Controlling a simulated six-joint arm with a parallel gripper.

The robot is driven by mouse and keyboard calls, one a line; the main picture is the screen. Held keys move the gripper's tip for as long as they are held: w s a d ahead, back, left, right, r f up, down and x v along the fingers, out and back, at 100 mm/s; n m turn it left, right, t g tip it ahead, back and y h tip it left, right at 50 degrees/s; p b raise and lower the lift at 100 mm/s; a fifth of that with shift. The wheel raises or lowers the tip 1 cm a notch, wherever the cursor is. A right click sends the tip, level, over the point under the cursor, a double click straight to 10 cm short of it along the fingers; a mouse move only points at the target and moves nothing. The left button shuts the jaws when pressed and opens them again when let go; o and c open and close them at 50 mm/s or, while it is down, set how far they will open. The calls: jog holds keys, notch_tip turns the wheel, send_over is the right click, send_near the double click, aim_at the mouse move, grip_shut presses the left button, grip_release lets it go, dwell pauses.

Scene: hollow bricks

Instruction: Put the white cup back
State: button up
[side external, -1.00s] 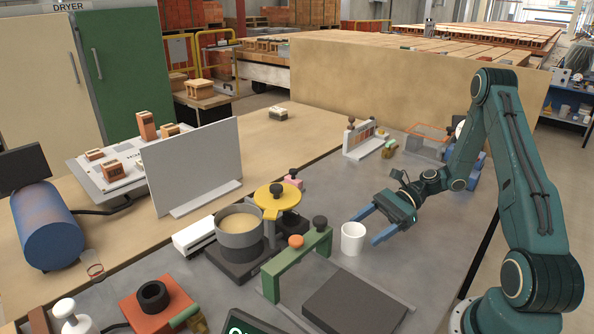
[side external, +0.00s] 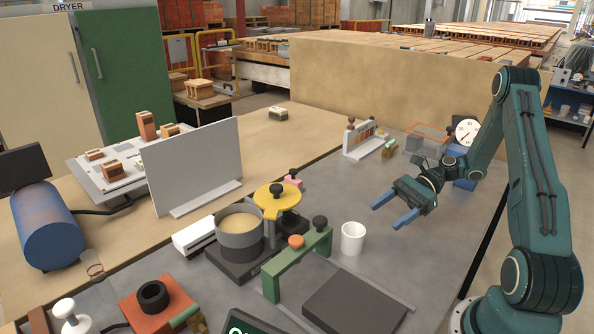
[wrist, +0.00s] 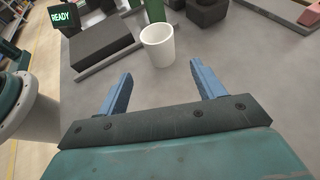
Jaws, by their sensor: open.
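The white cup (side external: 353,238) stands upright on the grey bench top, just right of the green bridge-shaped frame (side external: 297,262). It also shows in the wrist view (wrist: 157,45), upright and empty as far as I can see inside. My gripper (side external: 390,213) is above the bench, to the right of and behind the cup. Its two blue fingers (wrist: 160,88) are spread wide with nothing between them. In the wrist view the cup lies beyond the fingertips, clear of both.
A dark flat block (side external: 355,302) lies in front of the cup. A grey pot (side external: 239,232) and a yellow round-topped stand (side external: 277,199) are to the left. A white dial gauge (side external: 466,132) stands behind my arm. The bench between cup and gripper is clear.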

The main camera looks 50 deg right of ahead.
jog(key=shift+w+a+r+n+g+h, duration=0.25)
jog(key=shift+a+r+n+g+h, duration=0.05)
jog(key=shift+a+r+n+g, duration=0.2)
jog(key=s+a+r+n+g+h, duration=0.1)
jog(key=a+r+n+g+h, duration=0.2)
jog(key=a+r+n+h, duration=0.65)
jog(key=s+a+r+n+t+h, duration=0.2)
jog(key=s+a+r+n+t, duration=0.2)
jog(key=s+r+n, duration=0.6)
jog(key=shift+s+a+n, duration=0.95)
jog(key=shift+s+a, duration=0.2)
jog(key=shift+s, duration=0.05)
jog(key=shift+r+h, duration=0.1)
jog(key=shift+h, duration=0.15)
jog(key=shift+c, duration=0.2)
